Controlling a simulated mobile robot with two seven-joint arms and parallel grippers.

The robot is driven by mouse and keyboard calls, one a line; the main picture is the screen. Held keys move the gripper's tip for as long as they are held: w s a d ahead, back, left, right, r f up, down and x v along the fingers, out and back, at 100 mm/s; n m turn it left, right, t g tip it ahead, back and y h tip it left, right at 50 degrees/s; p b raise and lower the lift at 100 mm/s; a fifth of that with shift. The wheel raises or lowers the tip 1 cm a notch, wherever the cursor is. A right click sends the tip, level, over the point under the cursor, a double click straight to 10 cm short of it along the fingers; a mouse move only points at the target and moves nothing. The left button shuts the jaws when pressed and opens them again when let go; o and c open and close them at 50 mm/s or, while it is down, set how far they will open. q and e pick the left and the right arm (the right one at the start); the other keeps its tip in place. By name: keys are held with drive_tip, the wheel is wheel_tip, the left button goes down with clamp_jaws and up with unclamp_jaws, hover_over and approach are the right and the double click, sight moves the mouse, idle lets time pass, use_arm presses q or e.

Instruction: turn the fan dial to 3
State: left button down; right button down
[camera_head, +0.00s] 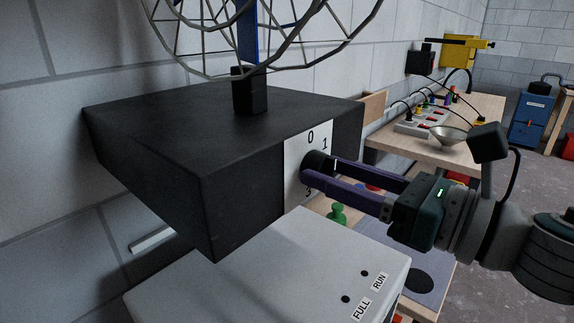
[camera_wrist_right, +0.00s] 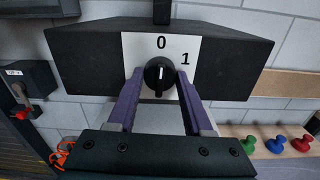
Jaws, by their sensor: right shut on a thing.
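The fan (camera_head: 250,70) has a wire cage above a black box-shaped base (camera_head: 150,120). A white dial plate (camera_head: 296,150) on the base shows 0 at the top, 1 to its upper right and a partly hidden 3 below. The round black dial (camera_head: 317,161) also shows in the right wrist view (camera_wrist_right: 159,74), where its white mark points up, about at 0. My right gripper (camera_head: 320,168) has its purple fingers on both sides of the dial and is shut on it. The fingers hide the plate's lower part in the wrist view. My left gripper is not in view.
A white box (camera_head: 290,255) marked FULL and RUN stands below the fan base. A green knob (camera_head: 337,213) lies behind it. A blue cabinet (camera_head: 530,115) stands farther back.

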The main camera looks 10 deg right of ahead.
drive_tip(key=m, duration=0.5)
drive_tip(key=shift+m, duration=0.3)
drive_tip(key=m, duration=0.4)
drive_tip(key=shift+p, duration=0.3)
drive_tip(key=m+p, duration=0.1)
drive_tip(key=m, duration=0.5)
drive_tip(key=shift+r, duration=0.1)
drive_tip(key=m, duration=0.4)
drive_tip(key=shift+p, duration=0.35)
drive_tip(key=m, duration=0.5)
drive_tip(key=shift+p, duration=0.4)
drive_tip(key=m, duration=0.3)
drive_tip(key=shift+m, duration=0.3)
drive_tip(key=m, duration=0.4)
drive_tip(key=shift+p, duration=0.4)
drive_tip(key=shift+m, duration=1.6)
